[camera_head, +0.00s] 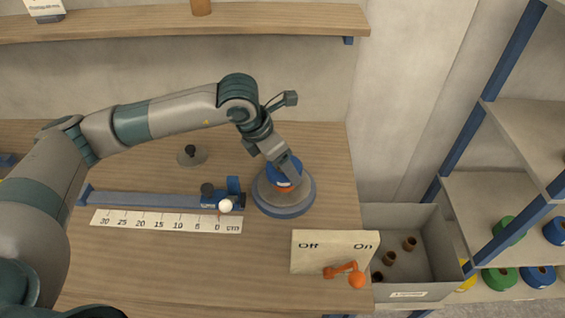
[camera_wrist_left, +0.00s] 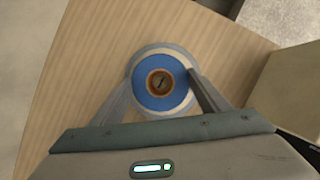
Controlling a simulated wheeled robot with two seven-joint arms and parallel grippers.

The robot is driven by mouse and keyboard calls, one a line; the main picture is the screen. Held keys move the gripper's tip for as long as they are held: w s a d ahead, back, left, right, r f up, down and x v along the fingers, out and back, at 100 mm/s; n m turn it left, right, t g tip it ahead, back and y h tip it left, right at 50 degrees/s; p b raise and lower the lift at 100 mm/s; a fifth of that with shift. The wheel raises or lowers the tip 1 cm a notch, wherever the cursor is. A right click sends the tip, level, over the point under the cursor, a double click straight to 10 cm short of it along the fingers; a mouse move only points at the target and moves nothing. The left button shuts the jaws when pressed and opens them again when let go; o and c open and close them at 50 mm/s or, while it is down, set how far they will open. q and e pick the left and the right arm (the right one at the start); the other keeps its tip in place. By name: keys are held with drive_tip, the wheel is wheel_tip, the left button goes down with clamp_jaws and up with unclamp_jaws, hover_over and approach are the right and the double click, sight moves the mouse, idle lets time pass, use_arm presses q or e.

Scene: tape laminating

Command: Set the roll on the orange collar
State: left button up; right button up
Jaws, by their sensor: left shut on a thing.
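A blue roll (camera_head: 279,179) is at the top of a round grey stand (camera_head: 299,204) on the wooden table. My left gripper (camera_head: 287,170) points down at the stand and is shut on the roll. The left wrist view shows the blue roll (camera_wrist_left: 145,97) between the two fingers, with the orange collar (camera_wrist_left: 159,83) showing inside its hole. In the head view a little orange shows below the roll's front edge. I cannot tell whether the roll rests fully on the collar or just above it. My right gripper is out of view.
A blue rail (camera_head: 150,200) with a centimetre scale (camera_head: 165,221) lies left of the stand. An Off/On box (camera_head: 312,262) with an orange lever (camera_head: 350,273) stands in front. A grey bin (camera_head: 420,268) with several brown cores and a shelf with coloured rolls are at right.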

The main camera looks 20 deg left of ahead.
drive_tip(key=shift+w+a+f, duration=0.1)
use_arm(q)
drive_tip(key=shift+f, duration=0.1)
drive_tip(key=o, duration=1.1)
drive_tip(key=shift+c, duration=0.2)
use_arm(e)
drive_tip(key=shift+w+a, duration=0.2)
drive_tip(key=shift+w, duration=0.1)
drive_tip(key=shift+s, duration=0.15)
